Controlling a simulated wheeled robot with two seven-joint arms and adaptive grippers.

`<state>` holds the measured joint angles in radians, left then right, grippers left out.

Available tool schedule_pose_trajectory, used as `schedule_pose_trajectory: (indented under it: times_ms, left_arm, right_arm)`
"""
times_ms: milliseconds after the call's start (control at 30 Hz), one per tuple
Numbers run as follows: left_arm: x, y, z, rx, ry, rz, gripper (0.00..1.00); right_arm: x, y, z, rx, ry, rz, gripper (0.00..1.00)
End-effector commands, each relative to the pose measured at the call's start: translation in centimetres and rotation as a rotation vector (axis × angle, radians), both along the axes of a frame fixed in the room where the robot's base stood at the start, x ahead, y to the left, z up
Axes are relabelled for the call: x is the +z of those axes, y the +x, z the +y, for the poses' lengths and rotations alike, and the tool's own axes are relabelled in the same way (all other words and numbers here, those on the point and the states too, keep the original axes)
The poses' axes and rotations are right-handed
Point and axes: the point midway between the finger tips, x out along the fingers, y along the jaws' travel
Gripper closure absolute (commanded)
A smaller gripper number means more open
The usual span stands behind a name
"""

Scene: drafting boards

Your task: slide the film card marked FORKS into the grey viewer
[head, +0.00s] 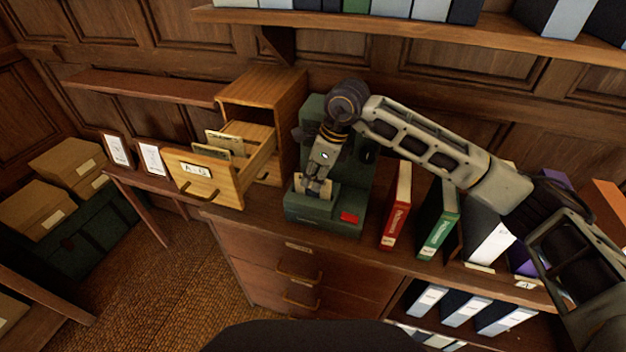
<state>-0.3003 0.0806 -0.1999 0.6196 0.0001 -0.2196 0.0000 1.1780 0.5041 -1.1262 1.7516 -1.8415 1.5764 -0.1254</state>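A dark grey-green machine, which looks like the viewer (298,212), stands on the cabinet top in the middle of the head view, with a red patch on its front right. My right gripper (318,188) reaches down from above over its front ledge. A small cream piece, possibly a film card (299,181), shows just left of the fingers; most of it is hidden, and no marking can be read. I cannot tell whether the fingers hold it. An open wooden drawer (207,177) left of the viewer holds several tan cards (226,143). My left gripper is out of view.
A red binder (396,208) and a green binder (438,224) stand right of the viewer, below my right arm. The wooden drawer cabinet (262,92) is close on the left. Two framed cards (152,158) stand farther left. A shelf (430,29) runs above.

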Motion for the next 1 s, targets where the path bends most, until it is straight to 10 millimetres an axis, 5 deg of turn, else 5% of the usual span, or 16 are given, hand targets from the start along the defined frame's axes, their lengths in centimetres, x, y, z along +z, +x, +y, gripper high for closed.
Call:
schedule_pose_trajectory:
  times_ms: [500,1000]
  left_arm:
    - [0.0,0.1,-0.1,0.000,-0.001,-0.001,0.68]
    - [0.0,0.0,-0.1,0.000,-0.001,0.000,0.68]
  right_arm:
    - [7.2,-0.6,-2.0,0.000,0.000,-0.002,0.68]
    - [9.2,-0.9,-2.6,0.000,0.000,0.000,0.68]
